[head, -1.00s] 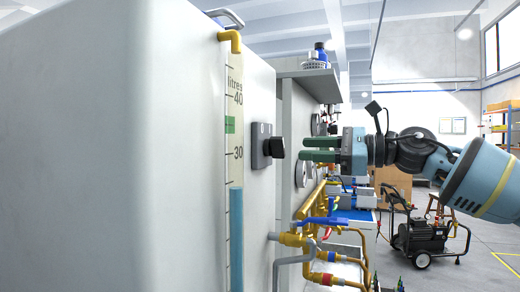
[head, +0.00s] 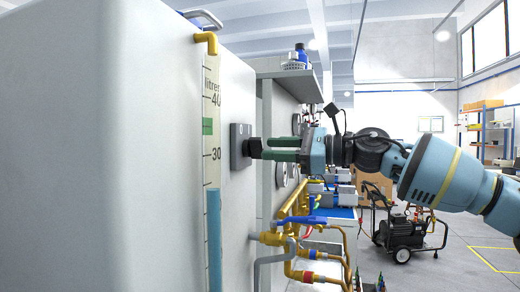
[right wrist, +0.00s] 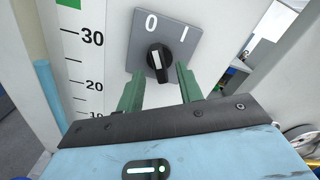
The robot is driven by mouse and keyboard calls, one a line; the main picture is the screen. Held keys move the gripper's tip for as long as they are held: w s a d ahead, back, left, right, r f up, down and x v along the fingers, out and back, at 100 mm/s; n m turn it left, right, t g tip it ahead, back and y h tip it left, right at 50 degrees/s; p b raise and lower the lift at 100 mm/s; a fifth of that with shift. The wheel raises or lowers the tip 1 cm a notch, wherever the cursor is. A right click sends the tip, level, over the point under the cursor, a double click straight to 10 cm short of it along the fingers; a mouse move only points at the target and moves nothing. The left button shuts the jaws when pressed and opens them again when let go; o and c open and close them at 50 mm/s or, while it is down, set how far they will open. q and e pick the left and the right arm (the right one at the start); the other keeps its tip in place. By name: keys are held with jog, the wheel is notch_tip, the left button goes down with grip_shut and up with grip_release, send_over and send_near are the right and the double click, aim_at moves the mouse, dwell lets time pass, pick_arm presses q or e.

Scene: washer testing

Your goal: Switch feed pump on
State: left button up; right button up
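The switch is a grey square plate (head: 238,146) with a black rotary knob (head: 252,148), on the side of the white machine (head: 130,150). In the right wrist view the plate (right wrist: 181,24) is marked 0 and I, and the white line on the knob (right wrist: 160,62) points about toward 0. My right gripper (head: 264,149) has its green fingers level with the knob, tips close to it. In the right wrist view its fingers (right wrist: 158,72) are spread, one on each side of the knob, with gaps showing. My left gripper is not in view.
A level scale in litres (head: 211,120) with a blue column runs down the machine left of the switch. Yellow pipes and valves (head: 285,230) stand below and beyond my right gripper. A wheeled pump unit (head: 405,235) is on the floor at right.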

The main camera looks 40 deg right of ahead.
aim_at(260, 149)
jog(key=shift+x, duration=2)
jog(key=shift+c, duration=0.3)
grip_shut()
